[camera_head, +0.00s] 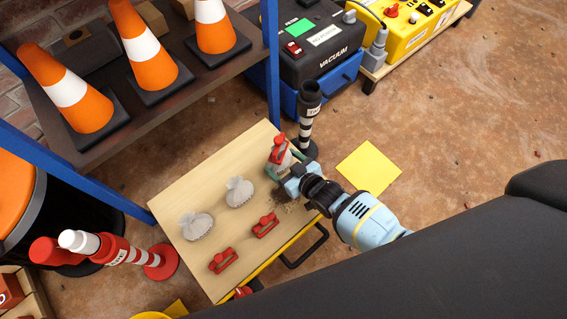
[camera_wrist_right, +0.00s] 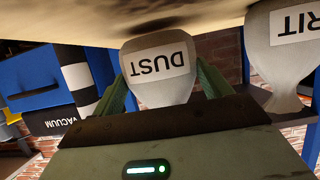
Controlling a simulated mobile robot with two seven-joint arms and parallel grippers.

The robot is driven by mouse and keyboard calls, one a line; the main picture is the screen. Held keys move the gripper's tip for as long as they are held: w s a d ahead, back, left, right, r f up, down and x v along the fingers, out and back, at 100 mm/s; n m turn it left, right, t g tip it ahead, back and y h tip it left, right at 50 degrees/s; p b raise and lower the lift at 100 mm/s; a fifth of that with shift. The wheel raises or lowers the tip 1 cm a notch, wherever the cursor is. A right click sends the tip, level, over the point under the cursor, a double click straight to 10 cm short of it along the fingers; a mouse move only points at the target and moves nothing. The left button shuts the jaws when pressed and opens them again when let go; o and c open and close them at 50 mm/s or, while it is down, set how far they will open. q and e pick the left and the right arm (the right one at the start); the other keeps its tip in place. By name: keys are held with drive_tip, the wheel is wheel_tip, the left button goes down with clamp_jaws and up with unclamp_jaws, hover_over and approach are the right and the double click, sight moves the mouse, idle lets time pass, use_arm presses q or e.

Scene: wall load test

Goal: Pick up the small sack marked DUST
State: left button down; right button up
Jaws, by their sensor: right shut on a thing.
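The small sack marked DUST (camera_wrist_right: 157,68) is pale grey with a white label, and its lettering reads upside down in the right wrist view. My right gripper (camera_wrist_right: 163,88) is shut on it, with a green finger on each side. In the head view the same sack (camera_head: 284,159) is at the board's far right corner, partly hidden by my right gripper (camera_head: 283,168). A red clip-like piece (camera_head: 278,146) shows at the sack. I cannot tell whether the sack still touches the board. My left gripper is not in view.
Two other grey sacks (camera_head: 239,191) (camera_head: 197,226) stand on the wooden board (camera_head: 180,205); one labelled "RIT" (camera_wrist_right: 284,45) shows beside DUST. Red clips (camera_head: 265,225) (camera_head: 222,260) lie near. A striped post (camera_head: 308,115), vacuum (camera_head: 318,55) and cone shelf (camera_head: 150,105) surround it.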

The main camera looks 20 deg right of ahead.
sight(284, 160)
wheel_tip(284, 160, up, 3)
drive_tip(key=shift+w+r+p, duration=0.1)
drive_tip(key=shift+p, duration=0.7)
drive_tip(key=s+d+p, duration=0.3)
drive_tip(key=s+d, duration=0.6)
drive_tip(key=d, duration=0.3)
drive_tip(key=shift+s+d+r+p, duration=0.3)
drive_tip(key=shift+s+d+r, duration=0.05)
drive_tip(key=shift+r, duration=0.05)
